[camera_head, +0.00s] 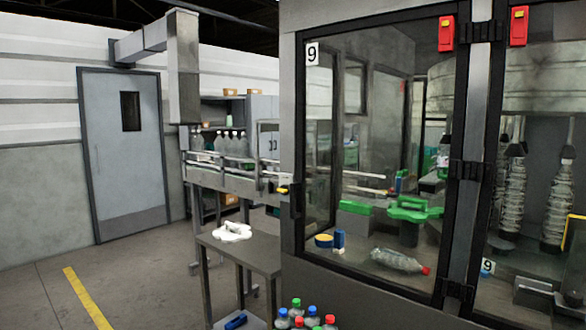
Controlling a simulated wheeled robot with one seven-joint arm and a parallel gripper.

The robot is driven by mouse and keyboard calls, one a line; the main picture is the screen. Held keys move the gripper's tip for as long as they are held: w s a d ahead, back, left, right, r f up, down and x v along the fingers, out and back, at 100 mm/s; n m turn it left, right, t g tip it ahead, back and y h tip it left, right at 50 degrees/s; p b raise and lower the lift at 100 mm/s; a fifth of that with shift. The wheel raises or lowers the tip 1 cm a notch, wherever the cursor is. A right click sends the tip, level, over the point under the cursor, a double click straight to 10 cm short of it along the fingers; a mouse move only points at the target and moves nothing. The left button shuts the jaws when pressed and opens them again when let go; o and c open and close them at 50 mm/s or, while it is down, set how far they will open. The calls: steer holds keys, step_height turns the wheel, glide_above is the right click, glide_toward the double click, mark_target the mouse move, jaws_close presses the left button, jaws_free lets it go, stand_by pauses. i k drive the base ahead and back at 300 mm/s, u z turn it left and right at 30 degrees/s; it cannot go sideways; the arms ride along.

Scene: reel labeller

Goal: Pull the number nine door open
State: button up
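The number nine door (375,150) is a tall clear panel in a black frame on the right half of the head view. A white "9" label (312,53) is at its upper left corner. A dark handle (294,199) sits on its left edge, and black hinges (468,171) run along its right edge. The door looks shut against the grey machine cabinet (288,110). A second small "9" label (487,266) shows low on the right, beyond the hinge post. My gripper is not in view.
A metal side table (265,255) with a white item stands left of the door. Several capped bottles (305,315) stand below it at the front. A conveyor (235,184) meets the cabinet's left side. A bottle (398,261) lies behind the glass. Floor (145,280) is open at left.

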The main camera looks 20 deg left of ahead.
mark_target(306, 54)
steer(key=u, duration=0.65)
steer(key=k, duration=0.5)
steer(key=u, duration=0.6)
steer(key=i, duration=0.7)
steer(key=u, duration=0.9)
steer(key=i, duration=1.25)
steer(key=u, duration=0.1)
